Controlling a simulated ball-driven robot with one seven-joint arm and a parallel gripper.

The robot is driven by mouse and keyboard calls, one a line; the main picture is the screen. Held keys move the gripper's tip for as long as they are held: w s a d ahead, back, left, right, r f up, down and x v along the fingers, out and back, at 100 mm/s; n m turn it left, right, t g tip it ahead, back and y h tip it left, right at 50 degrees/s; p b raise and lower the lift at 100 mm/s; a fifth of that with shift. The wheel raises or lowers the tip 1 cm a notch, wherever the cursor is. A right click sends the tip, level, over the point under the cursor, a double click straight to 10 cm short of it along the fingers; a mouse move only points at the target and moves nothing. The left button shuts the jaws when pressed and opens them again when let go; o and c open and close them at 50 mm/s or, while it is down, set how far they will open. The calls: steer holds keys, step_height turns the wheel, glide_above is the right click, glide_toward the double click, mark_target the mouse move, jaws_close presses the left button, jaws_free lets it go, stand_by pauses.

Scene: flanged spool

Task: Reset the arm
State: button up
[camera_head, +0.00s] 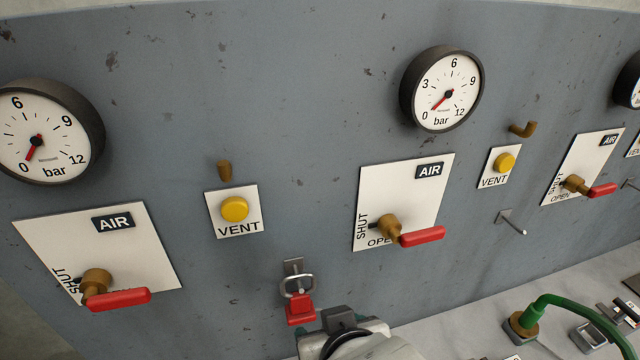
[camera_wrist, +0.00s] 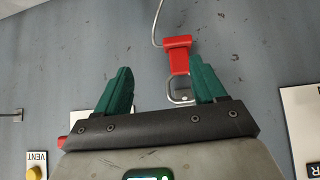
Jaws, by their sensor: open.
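My gripper (camera_head: 338,322) is at the bottom centre of the head view, in front of the grey panel. Its fingers are mostly hidden there behind its own body. In the wrist view my gripper (camera_wrist: 163,88) shows two green fingers spread wide, with nothing held between them. A red block on a metal loop (camera_head: 300,308) hangs from a small bracket on the panel, just left of my gripper. In the wrist view the red block (camera_wrist: 178,58) shows beyond the fingers, with its loop near the right finger. Whether that finger touches the loop I cannot tell.
The grey panel (camera_head: 290,100) carries gauges (camera_head: 441,88), AIR plates with red-handled valves (camera_head: 421,236), and yellow VENT buttons (camera_head: 235,209). A bare metal peg (camera_head: 512,222) sticks out right of centre. A green hose (camera_head: 580,305) rises from the light ledge at lower right.

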steer(key=s+d+f+m+g+h, duration=0.1)
steer(key=s+d+f+g, duration=0.15)
steer(key=d+f, duration=0.6)
steer(key=s+d+f+m+g+h, duration=0.1)
steer(key=s+d+f, duration=0.2)
steer(key=d+f, duration=0.5)
steer(key=s+d+f+m+g, duration=0.1)
steer(key=s+d+f, duration=0.3)
steer(key=s, duration=0.3)
steer(key=s+d+f+g, duration=0.2)
steer(key=s+d+f, duration=0.2)
steer(key=s, duration=0.3)
steer(key=shift+d+f+m+b, duration=0.4)
steer(key=shift+d, duration=0.4)
